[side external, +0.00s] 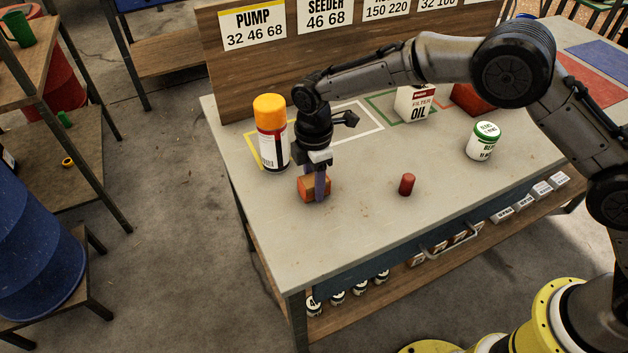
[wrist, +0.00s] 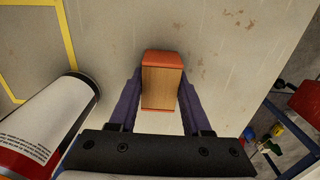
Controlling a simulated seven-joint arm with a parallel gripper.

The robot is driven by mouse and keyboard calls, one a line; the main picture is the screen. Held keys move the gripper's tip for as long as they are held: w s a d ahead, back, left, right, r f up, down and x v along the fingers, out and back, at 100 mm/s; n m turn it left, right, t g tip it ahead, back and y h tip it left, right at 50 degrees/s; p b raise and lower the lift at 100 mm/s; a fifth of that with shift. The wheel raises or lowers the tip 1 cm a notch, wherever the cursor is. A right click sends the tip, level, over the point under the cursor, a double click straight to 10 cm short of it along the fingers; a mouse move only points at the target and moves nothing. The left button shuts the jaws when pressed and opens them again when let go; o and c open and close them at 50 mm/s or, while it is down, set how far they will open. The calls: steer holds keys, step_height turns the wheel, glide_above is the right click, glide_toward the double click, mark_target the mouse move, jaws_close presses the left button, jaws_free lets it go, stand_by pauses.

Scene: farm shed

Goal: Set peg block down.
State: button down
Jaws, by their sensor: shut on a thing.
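The peg block (side external: 308,189) is a small orange-brown wooden block at the left part of the workbench. My gripper (side external: 318,188) is above it, pointing down, with its fingers around the block. In the wrist view the block (wrist: 162,82) sits between the two purple fingers (wrist: 161,100), which press on its left and right sides. It shows a wood-coloured face with reddish ends. The block is at or very near the bench top; I cannot tell whether its underside touches.
A spray can with an orange cap (side external: 271,135) stands close left of my gripper. A red peg (side external: 407,185) stands to the right, with a green-lidded jar (side external: 483,141) beyond. A white oil filter box (side external: 414,103) is behind. The workbench (side external: 350,225) is clear in front.

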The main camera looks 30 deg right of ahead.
steer(key=shift+f, duration=0.15)
steer(key=shift+c, duration=1.8)
jaws_free()
step_height(320, 180, up, 12)
steer(key=shift+r, duration=0.2)
